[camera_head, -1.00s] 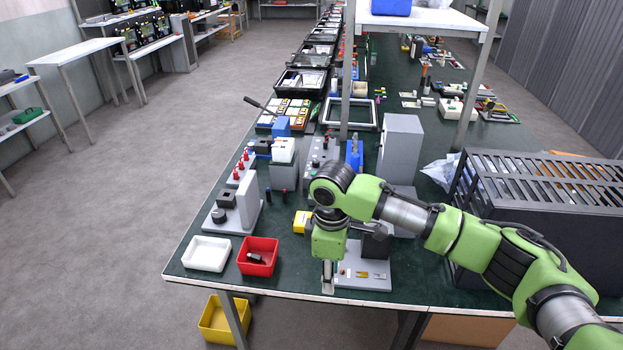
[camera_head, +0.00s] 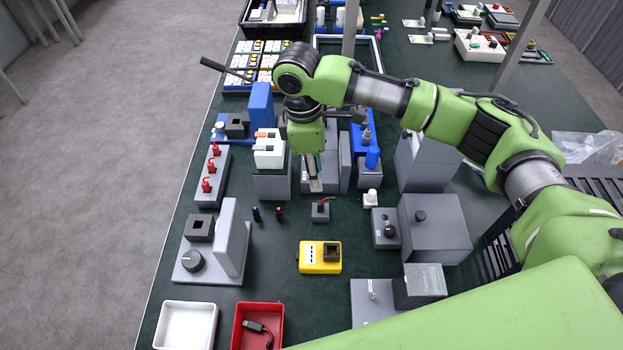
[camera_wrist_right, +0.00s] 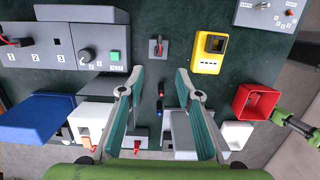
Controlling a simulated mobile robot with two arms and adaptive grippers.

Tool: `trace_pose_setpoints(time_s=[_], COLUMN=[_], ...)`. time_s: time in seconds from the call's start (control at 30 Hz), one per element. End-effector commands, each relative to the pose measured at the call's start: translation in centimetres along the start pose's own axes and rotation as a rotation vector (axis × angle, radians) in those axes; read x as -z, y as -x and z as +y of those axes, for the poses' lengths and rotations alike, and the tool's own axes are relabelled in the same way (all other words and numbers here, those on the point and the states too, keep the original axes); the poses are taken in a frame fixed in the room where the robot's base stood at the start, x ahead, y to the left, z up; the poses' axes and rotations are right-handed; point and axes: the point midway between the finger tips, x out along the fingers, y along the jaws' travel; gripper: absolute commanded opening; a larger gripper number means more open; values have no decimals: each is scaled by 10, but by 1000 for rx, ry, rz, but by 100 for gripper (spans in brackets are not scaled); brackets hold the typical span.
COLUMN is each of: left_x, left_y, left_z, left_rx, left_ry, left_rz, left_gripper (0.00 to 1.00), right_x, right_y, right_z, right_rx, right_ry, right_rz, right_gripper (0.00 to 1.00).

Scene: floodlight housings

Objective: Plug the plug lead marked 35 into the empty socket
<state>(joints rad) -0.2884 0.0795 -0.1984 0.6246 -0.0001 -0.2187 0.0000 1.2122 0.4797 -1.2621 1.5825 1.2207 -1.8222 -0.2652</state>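The number 35 is not readable on any lead. A dark plug with a cable (camera_head: 262,330) lies in the red tray (camera_head: 236,338). A small grey block (camera_head: 321,214) has a dark part and a red lead on top; it also shows in the right wrist view (camera_wrist_right: 158,48), beyond my fingertips. My right gripper (camera_head: 316,184) points down over the grey equipment. In the right wrist view my right gripper (camera_wrist_right: 160,78) is open, with nothing between its fingers. I cannot tell which socket is the empty one. A green arm end, probably my left gripper (camera_wrist_right: 288,116), shows beside the red tray, its fingers unclear.
A yellow box (camera_head: 312,258) with a dark square fitting stands nearer the front. A grey base with a dial (camera_head: 194,261) and a white tray (camera_head: 186,327) are to the left. Red and blue small cylinders stand between. A grey numbered panel (camera_wrist_right: 40,45) is close to the right gripper.

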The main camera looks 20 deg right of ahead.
Motion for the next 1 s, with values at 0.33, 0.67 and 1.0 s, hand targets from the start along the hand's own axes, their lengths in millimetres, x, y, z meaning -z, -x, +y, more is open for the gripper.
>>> trace_pose_setpoints(time_s=[0.33,0.67,1.0], left_x=[-20,-18,-4], left_y=[8,12,25], left_z=[3,3,2], left_rx=[-4,-4,-2], left_ry=[-1,-2,-3], left_rz=[-30,-27,-8], left_gripper=[51,51,51], right_x=[-1,0,2], right_y=[-44,-86,-128], right_z=[-1,0,3], right_rx=[4,0,2], right_ry=[-1,0,-1], right_rz=[-2,0,-2], right_gripper=[32,32,32])
